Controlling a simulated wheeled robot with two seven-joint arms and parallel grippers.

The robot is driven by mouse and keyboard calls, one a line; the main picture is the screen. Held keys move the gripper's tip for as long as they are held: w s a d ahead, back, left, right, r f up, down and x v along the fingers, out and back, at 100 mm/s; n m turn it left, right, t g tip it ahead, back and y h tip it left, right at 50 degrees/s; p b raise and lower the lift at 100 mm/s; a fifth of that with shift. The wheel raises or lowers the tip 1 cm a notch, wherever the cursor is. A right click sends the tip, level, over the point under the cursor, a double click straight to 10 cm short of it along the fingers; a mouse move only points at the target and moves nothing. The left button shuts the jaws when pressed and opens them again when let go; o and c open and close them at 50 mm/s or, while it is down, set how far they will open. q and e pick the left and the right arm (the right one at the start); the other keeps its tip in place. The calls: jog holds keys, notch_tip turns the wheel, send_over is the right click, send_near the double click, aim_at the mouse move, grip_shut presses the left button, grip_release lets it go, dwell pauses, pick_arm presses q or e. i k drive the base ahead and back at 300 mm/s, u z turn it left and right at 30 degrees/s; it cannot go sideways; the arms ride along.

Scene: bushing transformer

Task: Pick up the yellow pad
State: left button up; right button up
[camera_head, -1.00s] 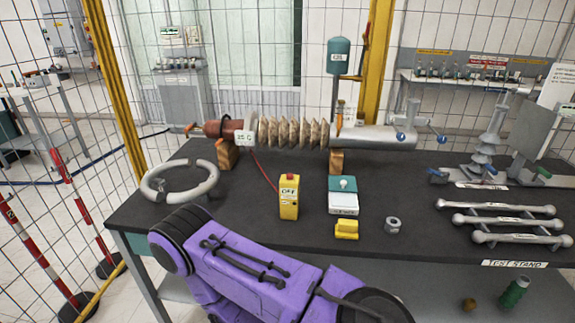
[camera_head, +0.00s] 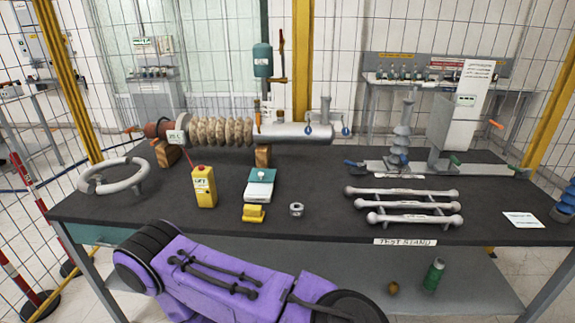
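The yellow pad (camera_head: 253,213) is a small yellow block with a raised top. It lies on the dark table top near the front edge, just in front of a teal and white box. A purple arm link of mine crosses the lower part of the view in front of the table. Neither of my grippers shows, so their state is hidden.
The dark table (camera_head: 320,221) carries a teal and white box (camera_head: 260,186), a yellow control box (camera_head: 204,187), a metal nut (camera_head: 296,209), grey rods (camera_head: 405,205), a grey ring (camera_head: 113,188) and a ribbed bushing (camera_head: 218,131). A green bottle (camera_head: 433,275) stands on the lower shelf.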

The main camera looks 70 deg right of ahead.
aim_at(253, 213)
jog(key=k, duration=0.1)
jog(key=z, duration=1.4)
